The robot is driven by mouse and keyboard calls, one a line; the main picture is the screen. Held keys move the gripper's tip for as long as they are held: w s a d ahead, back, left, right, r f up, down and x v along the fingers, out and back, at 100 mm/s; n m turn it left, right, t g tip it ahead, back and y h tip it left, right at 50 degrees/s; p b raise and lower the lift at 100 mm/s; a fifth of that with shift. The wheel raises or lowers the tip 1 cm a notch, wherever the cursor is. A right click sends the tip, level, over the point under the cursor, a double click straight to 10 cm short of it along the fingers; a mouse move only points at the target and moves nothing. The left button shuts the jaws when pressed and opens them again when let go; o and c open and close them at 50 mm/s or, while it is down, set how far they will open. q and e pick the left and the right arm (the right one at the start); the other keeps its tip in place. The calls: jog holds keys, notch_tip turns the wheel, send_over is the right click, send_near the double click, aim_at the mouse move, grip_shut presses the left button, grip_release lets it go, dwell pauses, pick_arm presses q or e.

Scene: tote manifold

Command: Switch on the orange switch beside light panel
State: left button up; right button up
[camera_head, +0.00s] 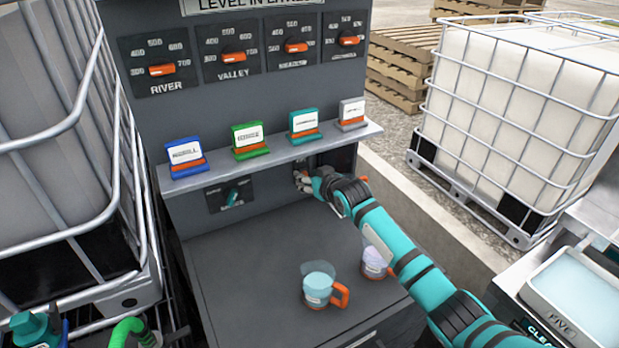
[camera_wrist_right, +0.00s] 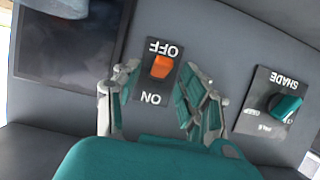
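The orange switch (camera_wrist_right: 161,67) sits on a small dark plate marked OFF and ON, with the lettering upside down in the right wrist view. Its orange part lies close to the OFF word. A dark rectangular panel (camera_wrist_right: 70,45), which looks like the light panel, is left of it there. My right gripper (camera_wrist_right: 158,98) is open, with one finger on each side of the switch plate and nothing between them. In the head view my right gripper (camera_head: 314,183) is at the cabinet front under the shelf, and I cannot make out the switch. My left gripper is not in view.
A teal SHADE knob (camera_head: 232,196) is left of my right gripper. A shelf (camera_head: 270,155) with several coloured cards overhangs it. Caged tanks (camera_head: 510,110) flank the cabinet.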

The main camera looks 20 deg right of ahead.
jog(key=v, duration=1.2)
jog(key=shift+r, duration=0.1)
